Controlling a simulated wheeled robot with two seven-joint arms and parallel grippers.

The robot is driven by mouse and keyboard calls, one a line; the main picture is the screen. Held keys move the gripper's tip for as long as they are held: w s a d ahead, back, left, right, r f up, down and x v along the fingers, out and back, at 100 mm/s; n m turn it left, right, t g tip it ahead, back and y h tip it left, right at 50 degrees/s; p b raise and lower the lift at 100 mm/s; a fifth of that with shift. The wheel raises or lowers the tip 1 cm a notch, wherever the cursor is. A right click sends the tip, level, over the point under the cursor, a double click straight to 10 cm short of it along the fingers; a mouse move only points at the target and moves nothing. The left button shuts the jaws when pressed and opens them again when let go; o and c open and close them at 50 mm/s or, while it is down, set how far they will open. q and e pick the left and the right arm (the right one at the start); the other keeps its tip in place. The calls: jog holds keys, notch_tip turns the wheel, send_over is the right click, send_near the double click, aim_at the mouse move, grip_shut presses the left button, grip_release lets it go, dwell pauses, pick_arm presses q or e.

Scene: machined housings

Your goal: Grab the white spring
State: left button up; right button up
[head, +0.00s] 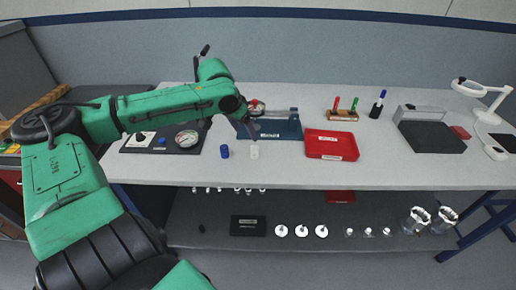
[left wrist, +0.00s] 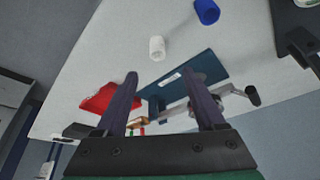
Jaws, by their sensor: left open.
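The white spring (head: 254,152) stands on the light worktop, just right of a blue spring (head: 224,151). In the left wrist view the white spring (left wrist: 157,48) stands beyond and between my fingertips, and the blue spring (left wrist: 207,11) is at the top. My left gripper (head: 244,128) is above the worktop by the blue fixture, a little behind the white spring in the picture. In the left wrist view its two dark fingers (left wrist: 162,78) are wide apart with nothing held between them. My right gripper is not in view.
A blue fixture (head: 290,130) with a lever stands behind the springs. A red tray (head: 331,145) is to the right, and a dark gauge board (head: 155,145) to the left. The worktop in front of the springs is clear. A lower shelf (head: 390,215) holds several parts.

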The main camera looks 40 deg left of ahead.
aim_at(254, 148)
pick_arm(q)
jog(key=x, duration=0.5)
jog(key=shift+s+f+b, duration=0.1)
jog(key=shift+s+b, duration=0.15)
jog(key=shift+b, duration=0.1)
jog(key=x, duration=0.2)
jog(key=shift+w+d+f, duration=0.15)
jog(key=shift+w+f, duration=0.15)
jog(key=shift+f, duration=0.05)
jog(key=x, duration=0.3)
jog(key=shift+s+f, duration=0.1)
jog(key=shift+f, duration=0.05)
jog(key=shift+d+f, duration=0.1)
jog(key=shift+f, duration=0.05)
grip_shut()
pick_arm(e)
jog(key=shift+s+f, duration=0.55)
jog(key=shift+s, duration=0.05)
